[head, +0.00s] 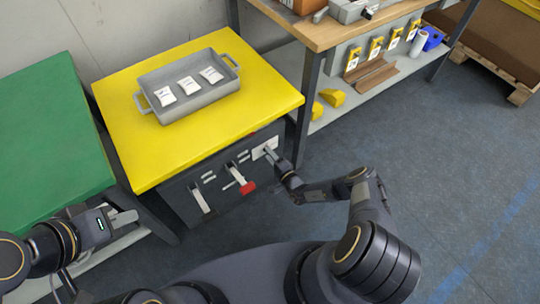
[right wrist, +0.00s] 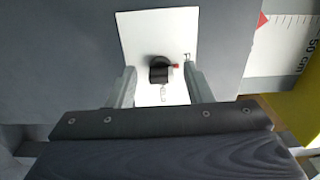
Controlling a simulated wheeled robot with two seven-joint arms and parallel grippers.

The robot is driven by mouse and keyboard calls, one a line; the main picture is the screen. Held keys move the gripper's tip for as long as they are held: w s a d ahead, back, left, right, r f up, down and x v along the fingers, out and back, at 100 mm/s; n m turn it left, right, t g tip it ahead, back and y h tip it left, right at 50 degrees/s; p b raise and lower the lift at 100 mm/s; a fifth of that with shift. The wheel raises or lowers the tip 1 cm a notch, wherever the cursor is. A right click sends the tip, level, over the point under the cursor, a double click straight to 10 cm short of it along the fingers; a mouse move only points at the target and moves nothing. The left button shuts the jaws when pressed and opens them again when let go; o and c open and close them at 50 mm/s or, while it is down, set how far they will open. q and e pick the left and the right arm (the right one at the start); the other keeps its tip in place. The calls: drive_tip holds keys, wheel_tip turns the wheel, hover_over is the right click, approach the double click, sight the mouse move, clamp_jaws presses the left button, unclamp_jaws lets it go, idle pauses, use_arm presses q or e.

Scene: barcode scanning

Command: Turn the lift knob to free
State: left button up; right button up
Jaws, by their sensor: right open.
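The lift knob (right wrist: 160,70) is a small black knob on a white plate (right wrist: 150,28) in the right wrist view. Its red mark points right, near a partly hidden letter at the plate's right side; small lettering below the knob is too small to read surely. In the head view the plate (head: 265,147) is at the right of the dark front panel under the yellow top. My right gripper (right wrist: 159,88) is open, one finger on each side of the knob, with gaps showing; it also shows in the head view (head: 271,155). My left gripper (head: 125,218) is at the lower left, away from the knob.
Left of the plate, the panel has a red-ended lever (head: 247,187) and a pale lever (head: 201,200). A grey tray (head: 205,103) with several white packets stands on the yellow top (head: 125,100). A green table (head: 50,140) is left; a wooden workbench (head: 330,32) is behind right.

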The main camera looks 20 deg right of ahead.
drive_tip(key=p+v, duration=0.1)
drive_tip(key=v, duration=0.6)
drive_tip(key=shift+s, duration=0.15)
drive_tip(key=shift+s+d, duration=0.1)
